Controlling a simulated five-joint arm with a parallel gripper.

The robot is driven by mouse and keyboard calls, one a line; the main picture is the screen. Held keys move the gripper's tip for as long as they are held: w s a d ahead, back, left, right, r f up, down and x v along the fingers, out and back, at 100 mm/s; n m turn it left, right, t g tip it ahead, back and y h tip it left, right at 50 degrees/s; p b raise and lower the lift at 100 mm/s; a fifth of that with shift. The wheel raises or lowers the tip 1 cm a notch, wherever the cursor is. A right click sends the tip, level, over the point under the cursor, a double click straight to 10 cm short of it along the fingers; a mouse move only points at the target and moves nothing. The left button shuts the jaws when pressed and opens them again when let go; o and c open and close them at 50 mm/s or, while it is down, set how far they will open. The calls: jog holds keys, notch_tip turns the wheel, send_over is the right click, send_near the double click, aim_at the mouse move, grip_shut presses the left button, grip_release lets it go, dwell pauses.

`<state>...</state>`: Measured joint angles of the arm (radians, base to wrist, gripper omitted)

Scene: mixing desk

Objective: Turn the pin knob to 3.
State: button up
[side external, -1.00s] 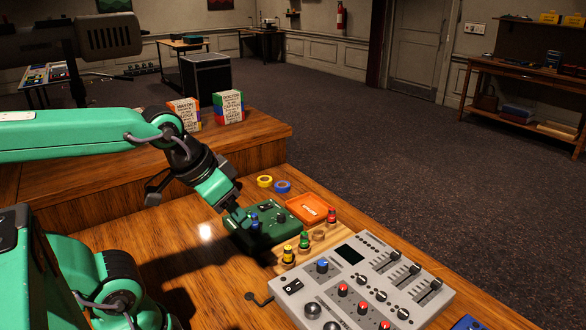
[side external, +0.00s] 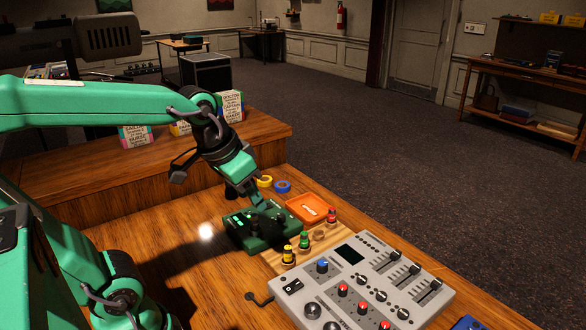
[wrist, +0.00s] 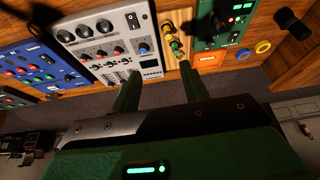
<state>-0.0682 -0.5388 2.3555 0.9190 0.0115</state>
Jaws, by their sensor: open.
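A green box (side external: 245,232) with small knobs on top stands on the desk; it also shows at the top of the wrist view (wrist: 207,33). I cannot tell which of its knobs, or of those on the grey mixer (side external: 335,302), is the pin knob. My gripper (side external: 270,210) is over the far right part of the green box and hides some of its top. In the wrist view my gripper (wrist: 159,72) has its two fingers apart with nothing between them. I cannot tell whether it touches the box.
Right of the green box, a wooden strip (side external: 270,258) holds yellow, green and red pegs. An orange tray (side external: 300,205), yellow tape (side external: 265,181) and blue tape (side external: 283,187) lie behind. Lettered blocks stand on the raised ledge (side external: 80,178). The desk left of the box is clear.

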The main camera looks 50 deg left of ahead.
jog(key=w+a+f+n+g, duration=0.2)
jog(key=w+a+f, duration=0.2)
jog(key=w+a, duration=0.5)
jog(key=n+g, duration=0.1)
jog(key=g, duration=0.1)
send_near(280, 214)
jog(key=shift+d, duration=0.1)
jog(key=shift+w+a+f+g, duration=0.2)
jog(key=shift+a+f+g, duration=0.1)
jog(key=shift+f, duration=0.15)
jog(key=shift+d+f, duration=0.2)
jog(key=shift+f, duration=3.7)
jog(key=shift+c, duration=0.3)
grip_shut()
